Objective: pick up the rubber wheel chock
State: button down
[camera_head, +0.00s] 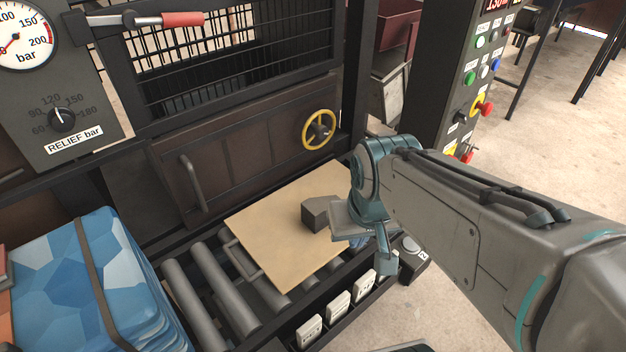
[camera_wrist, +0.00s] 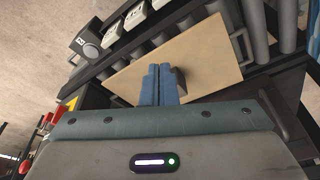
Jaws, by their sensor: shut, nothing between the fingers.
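The rubber wheel chock (camera_head: 315,214) is a small dark grey wedge-like block on a tan board (camera_head: 270,228). In the wrist view the chock (camera_wrist: 180,80) shows just right of the fingertips and is partly hidden behind them. My gripper (camera_wrist: 159,70) is shut with its two blue fingers together and nothing between them. In the head view my gripper (camera_head: 385,262) is at the right edge of the board, to the right of the chock. I cannot tell whether the fingers touch the chock.
The board lies over metal rollers (camera_head: 205,292). Behind it stands a dark panel with a handle (camera_head: 192,183) and a yellow handwheel (camera_head: 319,129). A blue stacked bundle (camera_head: 75,270) is at the left. White labelled switches (camera_head: 338,307) line the front edge. A control post (camera_head: 470,90) stands at the right.

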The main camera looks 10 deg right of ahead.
aim_at(313, 210)
jog(key=u, duration=3.1)
jog(key=k, duration=2.25)
jog(key=z, duration=1.9)
jog(key=i, duration=1)
jog(key=u, duration=0.05)
